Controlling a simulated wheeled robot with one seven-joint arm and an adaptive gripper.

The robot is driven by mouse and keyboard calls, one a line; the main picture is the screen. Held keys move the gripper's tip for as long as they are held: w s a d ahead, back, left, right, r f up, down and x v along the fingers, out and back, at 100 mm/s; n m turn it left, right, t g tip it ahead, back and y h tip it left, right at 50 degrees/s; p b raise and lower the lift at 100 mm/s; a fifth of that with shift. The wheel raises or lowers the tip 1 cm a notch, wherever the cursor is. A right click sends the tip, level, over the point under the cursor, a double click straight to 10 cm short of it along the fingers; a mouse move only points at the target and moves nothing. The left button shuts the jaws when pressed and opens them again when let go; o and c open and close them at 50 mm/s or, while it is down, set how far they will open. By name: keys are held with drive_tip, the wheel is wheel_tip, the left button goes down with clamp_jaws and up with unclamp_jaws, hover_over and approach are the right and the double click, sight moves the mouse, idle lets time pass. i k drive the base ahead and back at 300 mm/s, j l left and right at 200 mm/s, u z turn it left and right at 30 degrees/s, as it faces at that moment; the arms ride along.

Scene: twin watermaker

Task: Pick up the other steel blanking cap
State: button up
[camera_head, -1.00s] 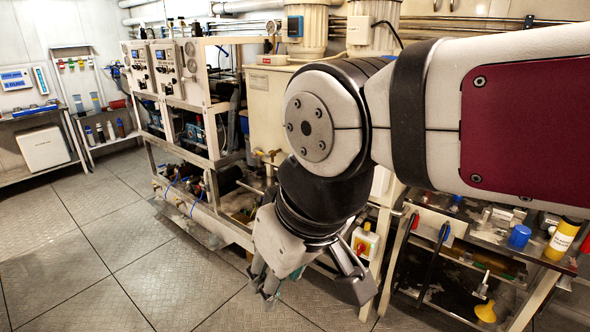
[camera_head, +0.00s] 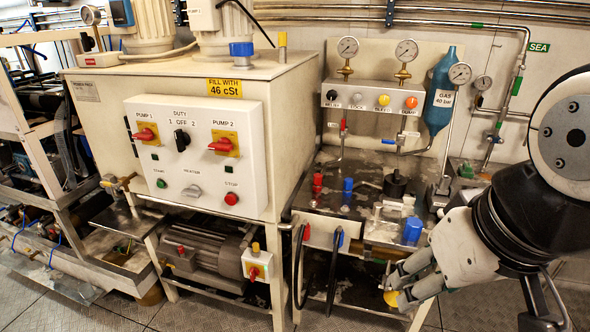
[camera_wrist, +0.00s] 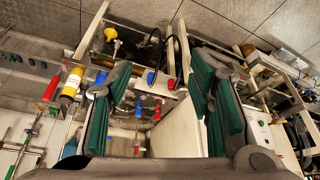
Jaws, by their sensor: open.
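My gripper (camera_head: 468,298) is at the right of the head view, low in front of the bench. In the wrist view the two green-padded fingers of my gripper (camera_wrist: 158,80) stand wide apart with nothing between them. Several small grey metal pieces (camera_head: 400,204) lie on the bench top (camera_head: 340,222), left of my gripper and higher in the picture. They are too small for me to tell whether a steel blanking cap is among them. No cap can be made out in the wrist view.
Red valve handles (camera_head: 317,184), blue valve handles (camera_head: 347,188) and a blue cup-like part (camera_head: 412,230) stand on the bench. A gauge panel (camera_head: 372,97) and a blue gas bottle (camera_head: 441,90) rise behind. A yellow funnel (camera_head: 392,298) sits low beside my fingers. The pump cabinet (camera_head: 290,85) stands left.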

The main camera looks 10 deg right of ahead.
sight(378, 208)
drive_tip(key=i+z, duration=0.1)
drive_tip(key=z, duration=0.35)
drive_tip(key=i+j+z, duration=0.85)
drive_tip(key=j, duration=0.2)
drive_tip(key=k, duration=0.1)
